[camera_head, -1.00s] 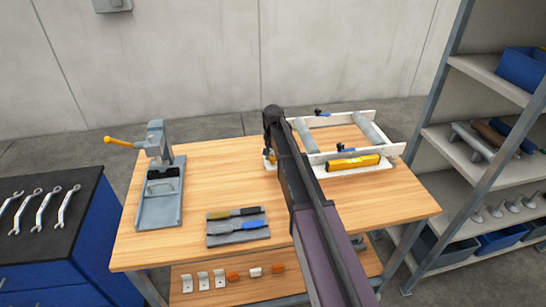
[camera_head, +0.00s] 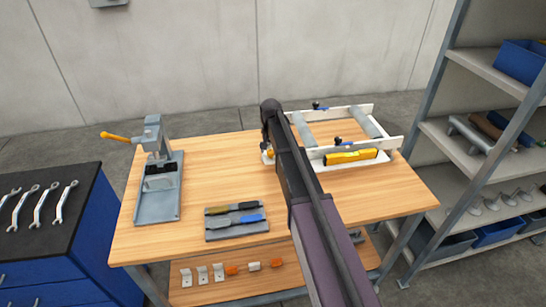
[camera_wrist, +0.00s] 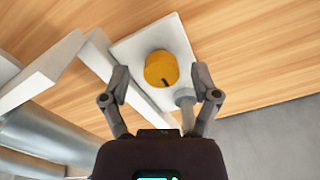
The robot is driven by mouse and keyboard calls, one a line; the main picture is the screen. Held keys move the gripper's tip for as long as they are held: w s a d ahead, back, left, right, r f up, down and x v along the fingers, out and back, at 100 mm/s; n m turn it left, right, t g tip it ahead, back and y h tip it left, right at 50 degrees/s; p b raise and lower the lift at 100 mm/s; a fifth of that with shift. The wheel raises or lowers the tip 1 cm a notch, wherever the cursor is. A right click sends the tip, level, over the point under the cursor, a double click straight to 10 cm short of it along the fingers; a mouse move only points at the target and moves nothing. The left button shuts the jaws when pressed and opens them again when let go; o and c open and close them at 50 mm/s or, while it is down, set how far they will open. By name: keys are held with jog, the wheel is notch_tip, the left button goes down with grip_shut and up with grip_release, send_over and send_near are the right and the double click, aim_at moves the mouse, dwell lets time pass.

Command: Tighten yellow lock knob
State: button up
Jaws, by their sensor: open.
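The yellow lock knob (camera_wrist: 161,69) is a round cap with a dark mark on its face. It stands on a white plate (camera_wrist: 129,46) in the wrist view. My gripper (camera_wrist: 162,77) is open, one finger on each side of the knob, with a visible gap on both sides. In the head view a small part of the yellow knob (camera_head: 270,154) shows beside my arm at the left end of the white frame. My arm hides most of that spot and the gripper there. Whether the fingers are level with the knob I cannot tell.
A grey post (camera_wrist: 186,104) stands close to the right finger. The white conveyor frame (camera_head: 365,111) with grey rollers holds a yellow level (camera_head: 350,156). A grey press (camera_head: 155,205) and a tool tray (camera_head: 228,236) are on the table. Bare wood lies between them.

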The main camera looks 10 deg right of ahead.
jog(key=shift+n, duration=0.4)
